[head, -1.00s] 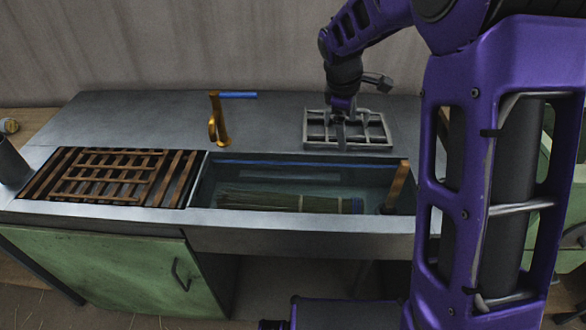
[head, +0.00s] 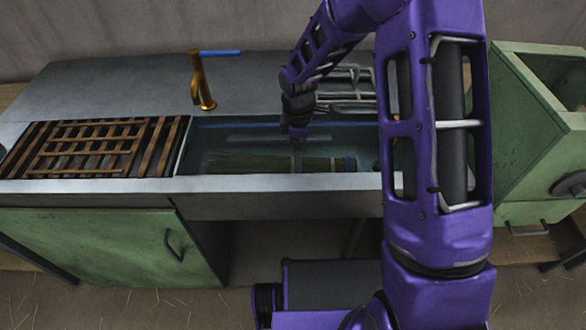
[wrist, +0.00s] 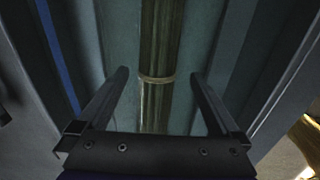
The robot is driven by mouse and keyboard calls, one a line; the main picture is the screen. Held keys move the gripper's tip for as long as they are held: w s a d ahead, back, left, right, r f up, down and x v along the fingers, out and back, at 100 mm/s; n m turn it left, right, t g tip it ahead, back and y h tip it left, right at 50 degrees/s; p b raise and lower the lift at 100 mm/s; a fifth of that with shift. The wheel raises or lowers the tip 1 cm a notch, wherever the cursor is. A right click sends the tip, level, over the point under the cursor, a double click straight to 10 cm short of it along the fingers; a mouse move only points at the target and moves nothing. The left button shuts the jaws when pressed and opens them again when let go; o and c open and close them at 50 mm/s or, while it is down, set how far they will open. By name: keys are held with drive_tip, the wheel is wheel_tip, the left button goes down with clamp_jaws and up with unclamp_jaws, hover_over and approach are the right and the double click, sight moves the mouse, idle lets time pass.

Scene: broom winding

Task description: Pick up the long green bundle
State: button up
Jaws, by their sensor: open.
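The long green bundle (head: 248,162) lies lengthwise in the sink basin (head: 284,186), with bushy ends toward the left and a bound, darker stretch toward the right. In the wrist view the bundle (wrist: 160,45) runs up the picture between my fingers, with a pale tie around it. My gripper (wrist: 162,75) is open, one finger on each side of the bundle, and holds nothing. In the head view my gripper (head: 297,148) is over the basin, above the bundle's middle; its fingertips are hard to make out.
A wooden slatted rack (head: 85,148) covers the counter left of the basin. A brass tap (head: 203,82) with a blue handle stands behind it. A metal rack (head: 345,88) sits at the back, partly behind my arm. A green bin (head: 535,125) stands at the right.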

sight(283, 167)
drive_tip(key=shift+w+a+f+b, duration=0.1)
drive_tip(key=shift+a+f+b, duration=0.1)
drive_tip(key=shift+f, duration=0.75)
drive_tip(key=shift+w+a+f+b, duration=0.1)
drive_tip(key=shift+a+f+b, duration=0.1)
drive_tip(key=shift+f, duration=0.8)
drive_tip(key=shift+a+f+b, duration=0.2)
drive_tip(key=shift+f, duration=0.75)
drive_tip(key=c, duration=1.5)
